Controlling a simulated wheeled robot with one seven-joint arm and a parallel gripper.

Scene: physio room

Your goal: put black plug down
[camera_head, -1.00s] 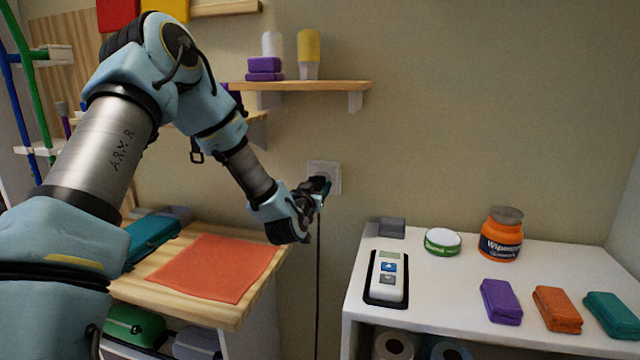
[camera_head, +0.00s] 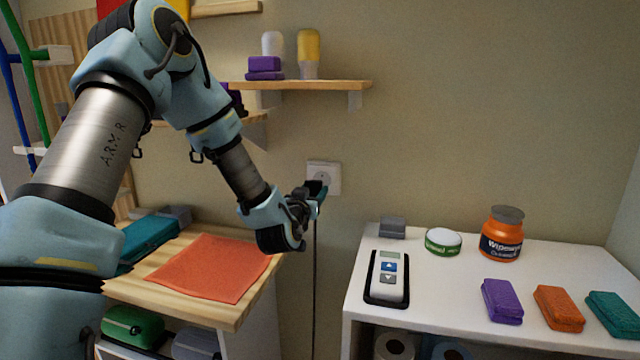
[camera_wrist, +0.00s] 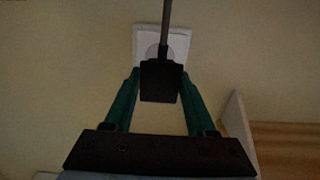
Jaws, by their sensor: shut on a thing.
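My gripper (camera_head: 318,196) is shut on the black plug (camera_wrist: 160,82), in front of the wall by the white socket (camera_head: 325,175). In the wrist view the plug sits between the two green fingers, with its grey cable running up in the picture. The white socket (camera_wrist: 148,42) shows behind the plug, and the plug looks clear of it. In the head view the plug (camera_head: 314,187) is small and partly hidden by my gripper. Its cable (camera_head: 315,280) hangs straight down between the two tables.
The wooden table (camera_head: 165,290) at left holds an orange cloth (camera_head: 210,267) and a teal case (camera_head: 150,240). The white table (camera_head: 440,292) at right holds a controller (camera_head: 387,278), a wipes tub (camera_head: 502,233), a round tin (camera_head: 443,241) and several coloured blocks. A shelf (camera_head: 330,84) is above.

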